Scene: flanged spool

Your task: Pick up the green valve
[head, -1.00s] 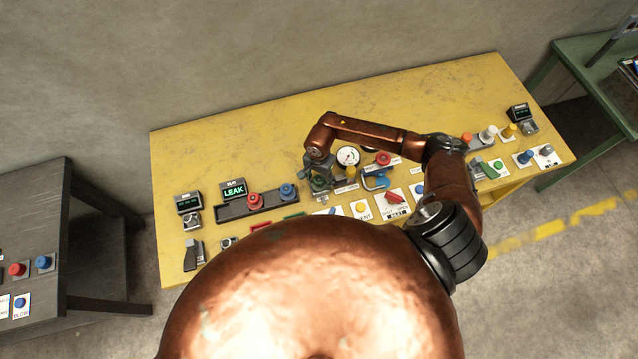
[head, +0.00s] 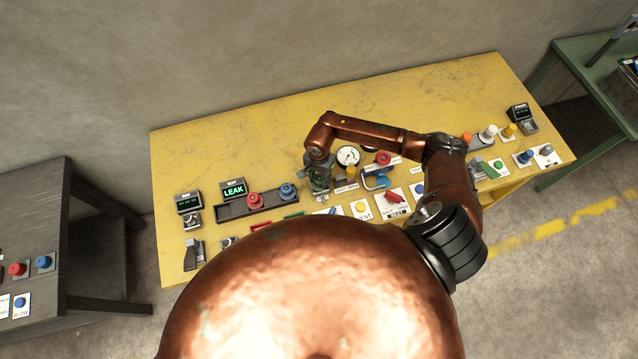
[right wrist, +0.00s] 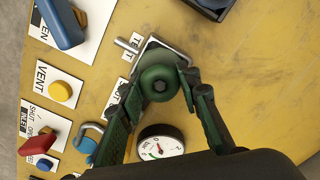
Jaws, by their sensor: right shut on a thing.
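The green valve (right wrist: 159,84) shows in the right wrist view as a round knob with a dark centre, over a pale metal plate (right wrist: 153,50). My right gripper (right wrist: 162,87) is shut on it, with a finger on each side of the knob. In the head view my right gripper (head: 319,180) points down at the middle of the yellow table (head: 290,125) and mostly hides the valve. I cannot tell whether the valve is clear of its plate. My left gripper is not in view.
A pressure gauge (head: 347,156) stands close to the right of the gripper. A blue padlock-like part (head: 375,181) and a red knob (head: 383,158) are farther right. A dark tray (head: 232,211) with red and blue valves lies left, near the LEAK display (head: 233,190). The table's back is clear.

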